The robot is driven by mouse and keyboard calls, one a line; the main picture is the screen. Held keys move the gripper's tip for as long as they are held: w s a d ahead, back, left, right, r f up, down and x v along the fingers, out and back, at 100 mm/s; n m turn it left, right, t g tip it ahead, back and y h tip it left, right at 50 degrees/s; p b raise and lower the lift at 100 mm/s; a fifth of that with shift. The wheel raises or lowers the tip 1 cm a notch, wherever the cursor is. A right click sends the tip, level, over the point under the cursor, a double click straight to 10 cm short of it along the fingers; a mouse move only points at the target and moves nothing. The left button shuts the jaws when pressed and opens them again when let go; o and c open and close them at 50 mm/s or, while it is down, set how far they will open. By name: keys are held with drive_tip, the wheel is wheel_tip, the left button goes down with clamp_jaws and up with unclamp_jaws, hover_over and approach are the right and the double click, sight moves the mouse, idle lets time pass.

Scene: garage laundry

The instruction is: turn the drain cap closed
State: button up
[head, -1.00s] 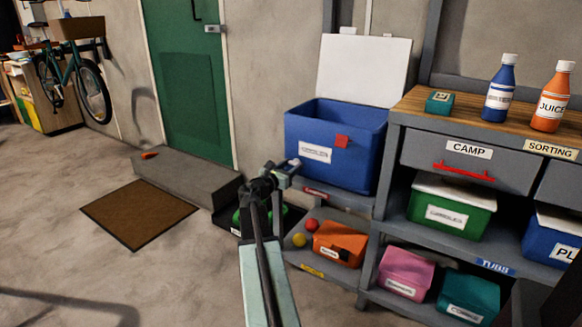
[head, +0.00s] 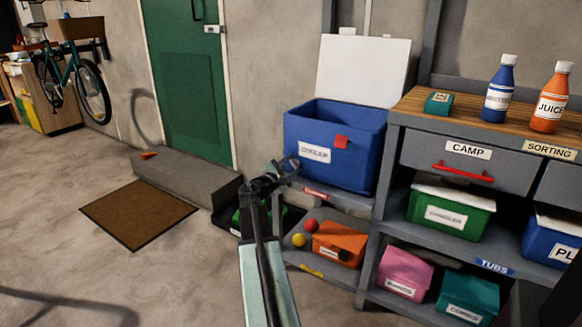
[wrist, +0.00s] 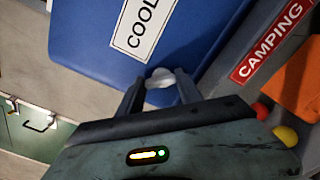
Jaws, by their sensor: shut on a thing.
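The white drain cap (wrist: 160,77) is on the lower part of the blue cooler (wrist: 100,30) in the wrist view. My gripper (wrist: 160,86) is shut on it, one dark finger on each side. In the head view the cooler (head: 345,150) stands with its white lid open on a low grey shelf. My gripper (head: 291,163) reaches the cooler's lower left corner there. The cap is too small to make out clearly behind the fingers in that view. How far the cap is turned cannot be told.
A grey shelf unit (head: 398,235) with tubs and bottles stands close on the right. An orange box (head: 338,240) and small balls lie below the cooler. A grey step (head: 185,178) and brown mat (head: 138,214) are left. The floor at left is clear.

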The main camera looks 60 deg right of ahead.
drive_tip(key=m, duration=0.4)
drive_tip(key=shift+s+m, duration=0.1)
drive_tip(key=shift+m, duration=1.9)
drive_tip(key=o, duration=1.4)
drive_tip(key=shift+a, duration=0.1)
drive_tip(key=a, duration=0.7)
drive_tip(key=shift+a, duration=0.3)
